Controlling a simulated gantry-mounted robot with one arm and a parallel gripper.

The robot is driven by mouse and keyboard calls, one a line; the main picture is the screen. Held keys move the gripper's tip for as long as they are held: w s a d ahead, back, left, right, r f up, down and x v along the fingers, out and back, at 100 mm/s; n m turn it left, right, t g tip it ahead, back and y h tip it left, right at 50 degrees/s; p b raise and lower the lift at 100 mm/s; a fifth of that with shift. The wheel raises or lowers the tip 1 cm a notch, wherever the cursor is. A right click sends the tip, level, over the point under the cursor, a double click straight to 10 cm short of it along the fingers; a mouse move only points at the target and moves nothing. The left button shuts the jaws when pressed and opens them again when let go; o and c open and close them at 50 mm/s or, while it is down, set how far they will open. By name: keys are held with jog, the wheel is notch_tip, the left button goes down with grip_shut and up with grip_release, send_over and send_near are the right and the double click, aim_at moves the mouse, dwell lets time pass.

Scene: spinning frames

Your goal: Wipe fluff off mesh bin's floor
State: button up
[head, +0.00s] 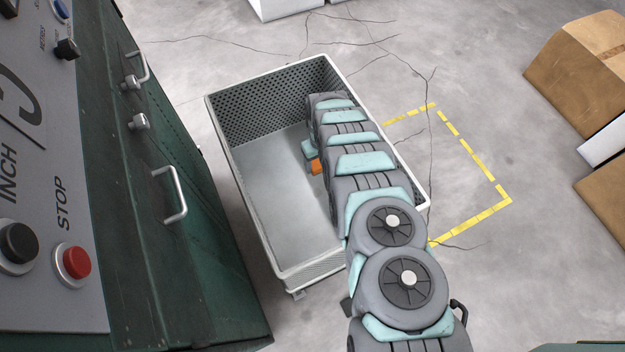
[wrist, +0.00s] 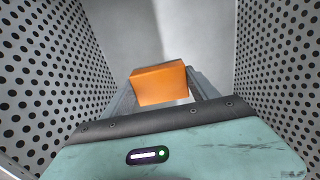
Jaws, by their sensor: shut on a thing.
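The mesh bin (head: 259,242) is a white-rimmed rectangular container with perforated walls and a smooth grey floor (head: 270,180). My arm reaches down into it along the right side. My gripper (head: 313,166) is inside the bin, mostly hidden behind my arm in the head view. It is shut on an orange block (wrist: 160,84), which sits between the two fingers in the wrist view; its orange edge also shows in the head view (head: 317,167). Perforated walls (wrist: 45,80) rise on both sides of the gripper. I cannot tell whether the block touches the floor. No fluff can be made out.
A green machine with a control panel (head: 62,200) stands close along the bin's left side. Yellow tape (head: 475,150) marks the cracked concrete floor to the right. Cardboard boxes (head: 580,65) stand at the far right. The bin floor left of my gripper is clear.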

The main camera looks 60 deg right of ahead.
jog(key=b, duration=1.9)
send_near(317, 191)
jog(key=f, duration=0.1)
jog(key=s+f, duration=0.1)
jog(key=f, duration=0.1)
jog(key=a+f, duration=0.1)
jog(key=f, duration=0.1)
jog(key=shift+s+f, duration=0.15)
jog(key=shift+s, duration=0.1)
jog(key=shift+a+f+b, duration=0.1)
jog(key=shift+f+b, duration=0.45)
jog(key=shift+f, duration=0.1)
jog(key=shift+w, duration=0.1)
jog(key=shift+w+d+f+b, duration=0.1)
jog(key=shift+w+d+b, duration=0.2)
jog(key=shift+b, duration=0.3)
jog(key=shift+w+d, duration=0.1)
jog(key=shift+d, duration=0.05)
jog(key=shift+b, duration=0.3)
jog(key=shift+w+d+b, duration=0.1)
jog(key=shift+w+b, duration=0.05)
jog(key=shift+b, duration=0.2)
